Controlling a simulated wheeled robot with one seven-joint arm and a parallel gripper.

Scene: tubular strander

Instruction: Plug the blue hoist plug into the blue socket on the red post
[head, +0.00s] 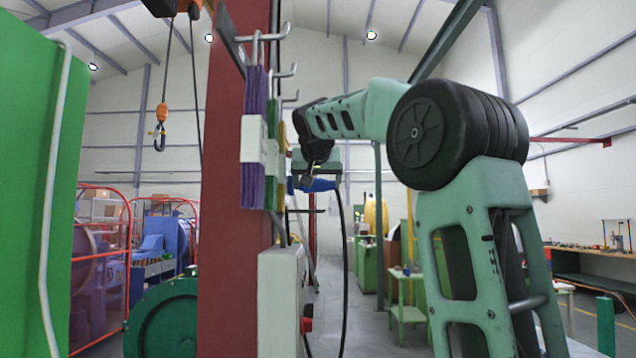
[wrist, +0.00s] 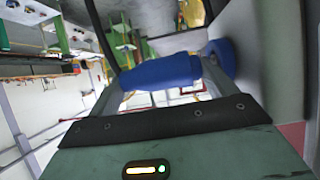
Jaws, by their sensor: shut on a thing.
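My gripper (head: 304,182) is shut on the blue hoist plug (head: 321,186), beside the red post (head: 229,215). In the wrist view the plug (wrist: 160,73) lies crosswise between the fingers, with one end pointing right. A blue round socket (wrist: 221,56) sits on a pale housing at the right, close to that end of the plug. I cannot tell whether the plug and socket touch. A black cable (head: 346,270) hangs down from the plug. In the head view I cannot make out the socket, which seems hidden by the post's fittings.
Hooks with purple slings (head: 255,120) and green slings stick out from the post near my gripper. A pale control box (head: 281,300) with a red knob is lower down. A hoist hook (head: 159,130) hangs at the left. A green cabinet (head: 40,150) fills the left edge.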

